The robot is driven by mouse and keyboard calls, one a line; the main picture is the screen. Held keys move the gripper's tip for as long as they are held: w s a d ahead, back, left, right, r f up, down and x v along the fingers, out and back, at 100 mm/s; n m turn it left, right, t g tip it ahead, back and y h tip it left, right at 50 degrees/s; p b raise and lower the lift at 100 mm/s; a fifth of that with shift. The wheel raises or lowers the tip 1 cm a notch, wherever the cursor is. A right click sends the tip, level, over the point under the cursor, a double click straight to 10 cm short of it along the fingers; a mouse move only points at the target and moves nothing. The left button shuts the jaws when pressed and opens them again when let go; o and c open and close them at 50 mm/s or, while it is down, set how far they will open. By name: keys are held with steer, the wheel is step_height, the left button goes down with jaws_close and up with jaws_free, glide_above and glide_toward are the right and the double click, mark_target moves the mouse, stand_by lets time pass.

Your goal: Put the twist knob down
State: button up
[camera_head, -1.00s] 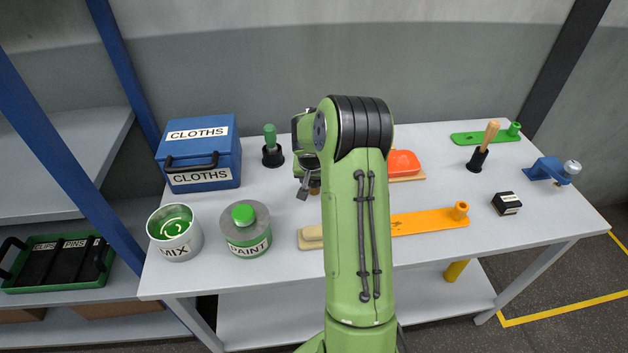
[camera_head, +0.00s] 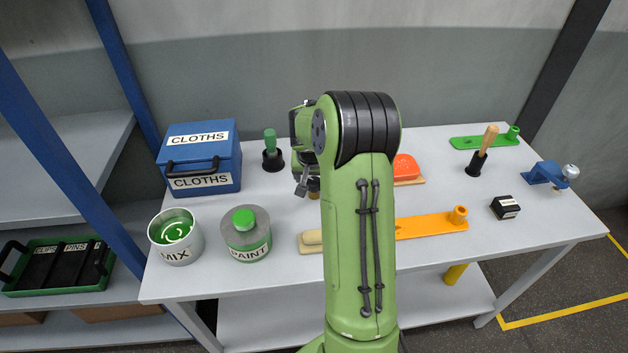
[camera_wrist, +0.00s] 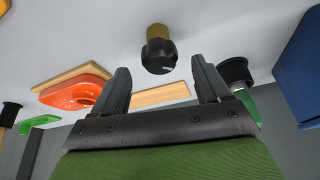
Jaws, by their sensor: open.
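The twist knob (camera_wrist: 158,58) has a black ridged cap with a pale mark and a brass-coloured base (camera_wrist: 160,32). In the wrist view it stands on the table, base down and cap towards me. My gripper (camera_wrist: 160,72) is open, and its two dark fingers are on either side, with clear gaps between them and the knob. In the head view my gripper (camera_head: 303,188) hangs over the middle of the table, and my arm hides much of what lies there. Only a brass-coloured bit of the knob (camera_head: 314,190) shows beneath it.
On the table (camera_head: 270,285), the blue cloths box (camera_head: 203,160), mix pot (camera_head: 176,237) and paint can (camera_head: 246,238) stand left. A green-handled tool (camera_head: 271,150) stands behind. An orange-red piece (camera_head: 406,167), orange strip (camera_head: 430,226) and black box (camera_head: 505,207) are to the right.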

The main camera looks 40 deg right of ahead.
steer(key=s+a+r+n, duration=0.2)
steer(key=s+a+r, duration=0.2)
steer(key=a+r, duration=0.8)
steer(key=s+a+r+n+t+y, duration=0.1)
steer(key=s+a+r+n, duration=0.1)
steer(key=s+a, duration=0.6)
steer(key=s+a+r+n+t+y, duration=0.1)
steer(key=s+a+r+n+y, duration=0.1)
steer(key=s+a+n, duration=0.3)
steer(key=s+a, duration=0.3)
steer(key=s, duration=0.3)
steer(key=shift+s+r+t+p, duration=0.2)
steer(key=shift+r+t+p, duration=0.1)
steer(key=shift+p, duration=0.1)
steer(key=shift+r, duration=0.1)
